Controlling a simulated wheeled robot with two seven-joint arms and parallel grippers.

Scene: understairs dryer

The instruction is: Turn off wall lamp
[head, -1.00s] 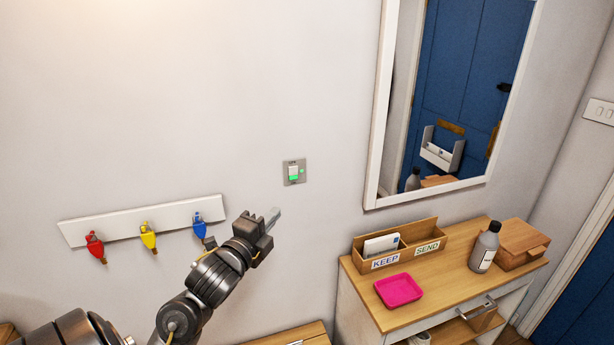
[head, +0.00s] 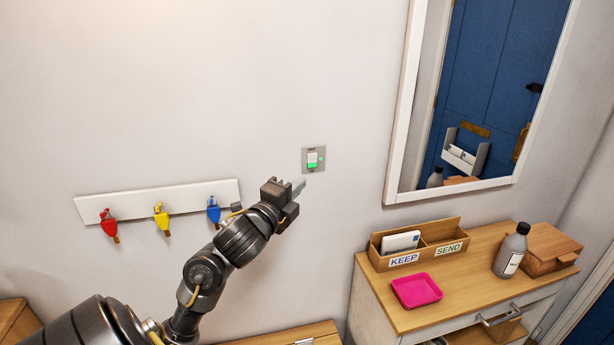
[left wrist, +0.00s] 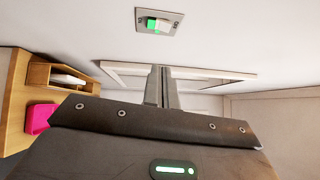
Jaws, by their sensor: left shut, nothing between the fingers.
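The wall switch (head: 313,158) is a small grey plate with a white rocker that shows a green part and a small green light beside it. It also shows at the top of the left wrist view (left wrist: 158,24). My left gripper (head: 298,186) is shut and empty, just below and slightly left of the switch in the head view. Its fingers (left wrist: 162,88) appear apart from the plate in the left wrist view. The lamp itself is not in view. My right gripper is not in view.
A key rack (head: 160,200) with red, yellow and blue keys hangs to the left. A framed mirror (head: 402,110) is to the right.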

